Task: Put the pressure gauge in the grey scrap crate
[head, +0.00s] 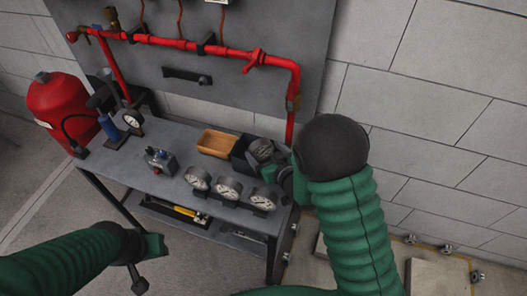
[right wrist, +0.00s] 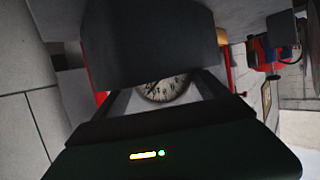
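A pressure gauge (head: 262,149) with a round dial is at my right gripper (head: 281,168), over the right part of the dark grey scrap crate (head: 239,158). In the right wrist view the gauge's pale dial (right wrist: 163,88) shows between the fingers, its top hidden by a dark block. The right gripper looks shut on it. The gauge's lower part is hidden, so I cannot tell whether it touches the crate. My left gripper (head: 143,262) is low at the left, empty, away from the bench; its finger opening is unclear.
Several more gauges (head: 228,188) stand along the bench's (head: 180,137) front edge. A tan tray (head: 217,143) sits left of the crate. A metal fitting (head: 161,161) and another gauge (head: 132,119) stand further left. A red pipe (head: 180,43) runs behind; a red extinguisher-like tank (head: 62,105) stands left.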

